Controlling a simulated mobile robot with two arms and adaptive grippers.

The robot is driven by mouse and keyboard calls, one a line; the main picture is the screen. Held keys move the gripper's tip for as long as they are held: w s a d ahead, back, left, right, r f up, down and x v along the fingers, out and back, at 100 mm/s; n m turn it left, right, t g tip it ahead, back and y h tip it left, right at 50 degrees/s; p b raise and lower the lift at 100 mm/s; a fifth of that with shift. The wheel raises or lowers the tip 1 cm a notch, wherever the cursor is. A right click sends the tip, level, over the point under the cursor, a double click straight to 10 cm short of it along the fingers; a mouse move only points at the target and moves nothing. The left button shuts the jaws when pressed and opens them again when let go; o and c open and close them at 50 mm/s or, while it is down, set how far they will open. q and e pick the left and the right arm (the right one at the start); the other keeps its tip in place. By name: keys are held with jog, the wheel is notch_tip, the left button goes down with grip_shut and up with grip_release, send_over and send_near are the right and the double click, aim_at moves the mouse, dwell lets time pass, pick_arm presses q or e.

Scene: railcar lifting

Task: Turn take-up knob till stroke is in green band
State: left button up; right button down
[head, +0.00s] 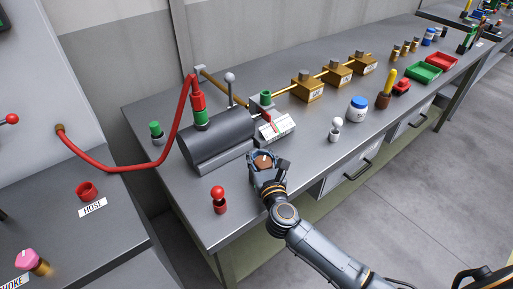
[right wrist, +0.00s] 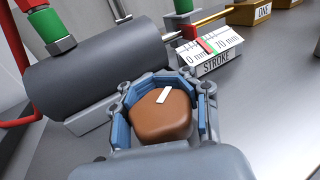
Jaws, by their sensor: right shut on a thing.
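The brown take-up knob (head: 264,162), with a white mark on top, sits at the bench's front edge. My right gripper (head: 267,168) is shut on it; in the right wrist view the blue-padded fingers wrap around the sides of the knob (right wrist: 162,118). The white mark is tilted, pointing up and right in that view. The stroke gauge (head: 275,130) stands just behind the knob. In the right wrist view the gauge (right wrist: 215,57) reads from 0 to 70 mm, with a red pointer (right wrist: 202,44) next to the green band (right wrist: 210,47); any overlap is unclear. My left gripper is not in view.
A grey cylinder (head: 216,137) with a red hose (head: 178,122) lies left of the gauge. A red-knobbed post (head: 218,198) stands left of my gripper, a white-knobbed one (head: 335,129) to its right. Brass blocks (head: 307,91) line the rod behind.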

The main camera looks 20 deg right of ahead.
jog(key=m+h, duration=0.1)
jog(key=h, duration=0.1)
jog(key=m+g+h+b, duration=0.1)
jog(key=shift+s+d+f+m+h, duration=0.15)
jog(key=shift+d+f+m+h, duration=0.15)
jog(key=shift+f, duration=0.05)
jog(key=shift+s+d+m+g+h+b, duration=0.1)
jog(key=shift+d+m+g+h+b, duration=0.1)
jog(key=shift+m+h+b, duration=0.3)
jog(key=shift+d+m+g+h+b, duration=0.1)
jog(key=shift+m+g+h+b, duration=0.1)
jog(key=shift+h, duration=0.8)
jog(key=shift+d+r+m+h, duration=0.15)
jog(key=shift+m+h, duration=0.15)
jog(key=shift+m, duration=0.1)
jog(key=c, duration=1)
grip_release()
jog(key=shift+o, duration=0.2)
jog(key=shift+r, duration=0.15)
jog(key=shift+s, duration=0.1)
